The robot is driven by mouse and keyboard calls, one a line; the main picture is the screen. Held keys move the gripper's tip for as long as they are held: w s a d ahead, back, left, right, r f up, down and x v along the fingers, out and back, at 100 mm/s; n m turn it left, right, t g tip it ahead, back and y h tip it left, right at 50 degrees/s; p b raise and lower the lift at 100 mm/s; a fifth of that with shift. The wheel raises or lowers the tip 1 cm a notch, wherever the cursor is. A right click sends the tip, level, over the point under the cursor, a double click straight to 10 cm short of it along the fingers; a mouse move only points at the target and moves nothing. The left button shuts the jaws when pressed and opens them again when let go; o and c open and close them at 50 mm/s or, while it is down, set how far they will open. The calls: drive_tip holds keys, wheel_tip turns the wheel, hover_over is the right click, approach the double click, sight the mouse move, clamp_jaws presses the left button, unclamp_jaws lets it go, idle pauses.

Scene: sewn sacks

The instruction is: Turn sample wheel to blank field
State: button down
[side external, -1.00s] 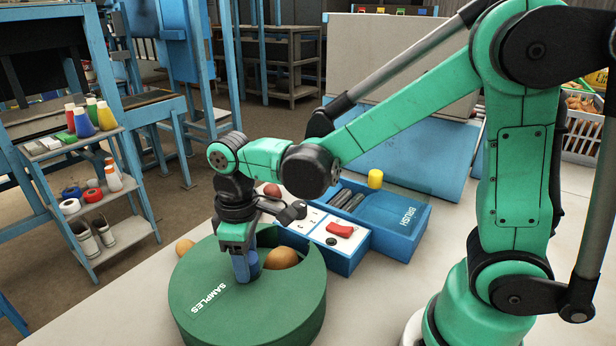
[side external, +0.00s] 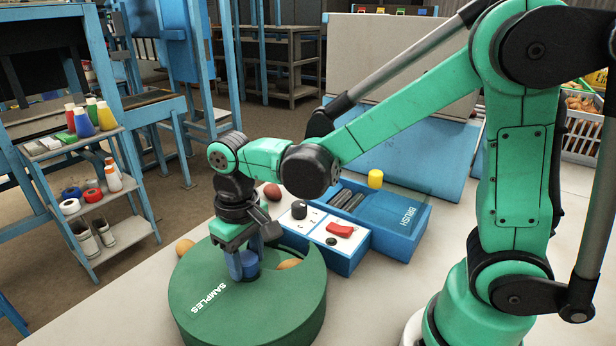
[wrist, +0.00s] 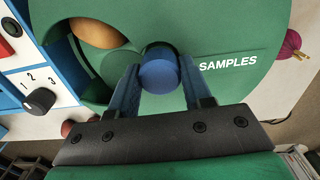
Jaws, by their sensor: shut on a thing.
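The green sample wheel (side external: 215,318), a round drum lettered SAMPLES, stands on the pale table. A blue knob (side external: 249,270) rises near its middle. My gripper (side external: 243,264) points down from above and is shut on the knob. In the wrist view, the two blue fingers of my gripper (wrist: 160,78) flank the blue knob (wrist: 158,73). The green top (wrist: 225,30) has an opening at upper left in that view. An orange-brown rounded piece (wrist: 97,33) shows in it. In the side view only part of this piece (side external: 289,264) shows.
A blue box lettered BRUSH (side external: 397,235) stands behind the wheel, with a white panel, black dial (side external: 299,210) and red switch (side external: 339,230). A reddish ball (side external: 272,191) and an orange piece (side external: 185,247) lie near the wheel. The table's front left is clear.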

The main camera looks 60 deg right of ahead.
drive_tip(key=shift+m, duration=3.5)
drive_tip(key=shift+c, duration=1.8)
unclamp_jaws()
drive_tip(key=shift+r, duration=2.85)
